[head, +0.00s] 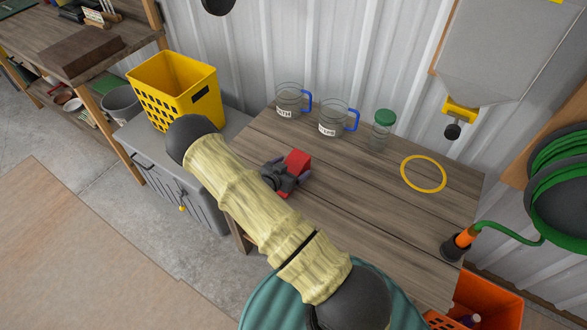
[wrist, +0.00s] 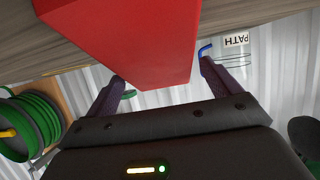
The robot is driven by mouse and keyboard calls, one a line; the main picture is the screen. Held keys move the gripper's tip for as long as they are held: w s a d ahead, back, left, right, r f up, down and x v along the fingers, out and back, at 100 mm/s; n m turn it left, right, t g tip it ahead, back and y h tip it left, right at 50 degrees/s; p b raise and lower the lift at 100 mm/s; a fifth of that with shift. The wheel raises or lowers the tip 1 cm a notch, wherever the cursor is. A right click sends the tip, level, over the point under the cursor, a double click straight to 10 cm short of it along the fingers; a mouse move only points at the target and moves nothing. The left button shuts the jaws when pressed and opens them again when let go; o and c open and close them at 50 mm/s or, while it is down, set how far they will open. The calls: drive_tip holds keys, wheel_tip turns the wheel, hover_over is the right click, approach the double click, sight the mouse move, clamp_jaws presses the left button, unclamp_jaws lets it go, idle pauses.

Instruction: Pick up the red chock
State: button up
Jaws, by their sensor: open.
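The red chock (head: 298,159) stands on the wooden workbench (head: 330,215), partly hidden behind my gripper (head: 289,171) in the head view. In the wrist view the red chock (wrist: 130,35) fills the upper middle, close to the camera. My gripper (wrist: 160,80) is open, with one purple-grey finger on each side of the chock's near end. I cannot tell whether either finger touches it. The chock appears to rest on the bench.
Two glass mugs (head: 288,99) (head: 332,119) with blue handles and a green-lidded jar (head: 382,130) stand behind the chock. A yellow ring (head: 423,173) lies to the right. A yellow basket (head: 172,90) is at the left. The bench's right front is mostly clear.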

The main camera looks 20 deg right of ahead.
drive_tip(key=shift+x, duration=0.85)
drive_tip(key=shift+r, duration=0.1)
drive_tip(key=c, duration=1.5)
